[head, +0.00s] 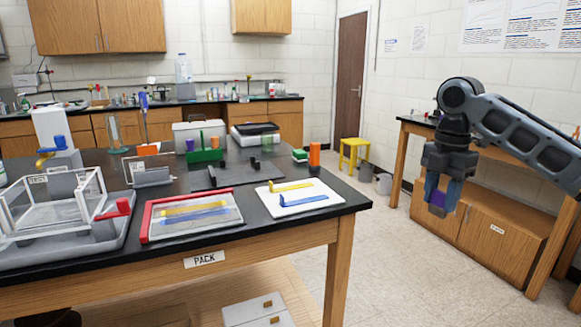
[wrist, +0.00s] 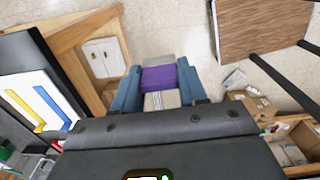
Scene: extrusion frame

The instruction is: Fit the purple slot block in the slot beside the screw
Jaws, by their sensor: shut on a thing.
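My gripper (head: 441,194) hangs in the air to the right of the black-topped table, pointing down. Its blue-grey fingers are shut on the purple slot block (head: 438,199), which shows between them. In the wrist view the purple slot block (wrist: 158,78) lies between the two fingers of my gripper (wrist: 159,88), with grey parts above and below the purple band. The fingers hide its sides. I cannot make out the slot or the screw in either view.
The table (head: 352,203) holds a white board (head: 287,208) with yellow and blue strips, a red-framed tray (head: 146,222), a dark plate (head: 205,184) with uprights, and a clear-walled box (head: 100,190). A wooden cabinet (head: 480,250) stands behind my gripper. The floor between is clear.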

